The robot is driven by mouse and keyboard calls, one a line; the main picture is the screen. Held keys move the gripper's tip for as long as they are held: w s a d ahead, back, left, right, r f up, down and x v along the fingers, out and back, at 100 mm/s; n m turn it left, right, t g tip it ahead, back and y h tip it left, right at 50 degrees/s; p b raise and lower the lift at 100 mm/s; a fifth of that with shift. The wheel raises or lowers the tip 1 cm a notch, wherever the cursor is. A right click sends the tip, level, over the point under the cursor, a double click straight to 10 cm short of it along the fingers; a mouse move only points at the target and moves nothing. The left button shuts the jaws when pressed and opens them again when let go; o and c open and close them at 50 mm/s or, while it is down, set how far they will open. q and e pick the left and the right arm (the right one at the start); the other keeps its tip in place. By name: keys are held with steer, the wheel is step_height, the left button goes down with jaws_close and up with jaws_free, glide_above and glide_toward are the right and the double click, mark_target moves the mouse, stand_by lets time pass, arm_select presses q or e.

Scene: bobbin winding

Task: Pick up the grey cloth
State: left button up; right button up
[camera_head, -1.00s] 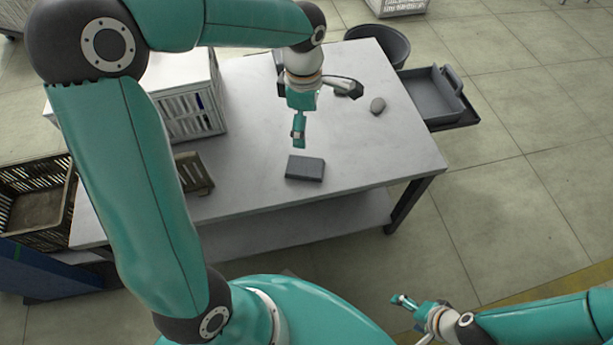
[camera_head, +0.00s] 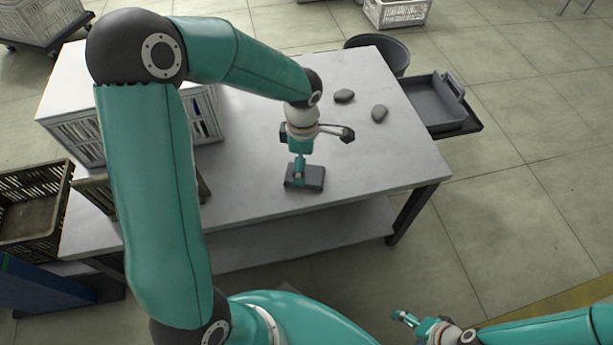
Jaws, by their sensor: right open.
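A dark grey flat rectangular piece that looks like the folded grey cloth (camera_head: 315,180) lies on the table near its front edge, in the head view. My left gripper (camera_head: 298,178) points down right over it, and its fingertips overlap the cloth's left part. I cannot tell whether they touch it or how far apart they are. My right gripper (camera_head: 403,317) is open and empty at the bottom right, away from the table.
The grey table (camera_head: 385,165) holds two dark stones (camera_head: 379,113) (camera_head: 344,96) and a white crate (camera_head: 75,130) at left. A grey tray (camera_head: 435,105) sits beyond the right edge, with a dark round bin (camera_head: 385,47) behind. A brown crate (camera_head: 30,205) stands at far left.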

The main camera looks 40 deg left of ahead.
arm_select(q)
step_height(320, 180, down, 4)
steer(key=shift+w+d+f+b, duration=0.1)
steer(key=shift+b, duration=0.2)
steer(key=c, duration=1.2)
step_height(320, 180, up, 20)
steer(key=p, duration=0.4)
steer(key=shift+c, duration=0.2)
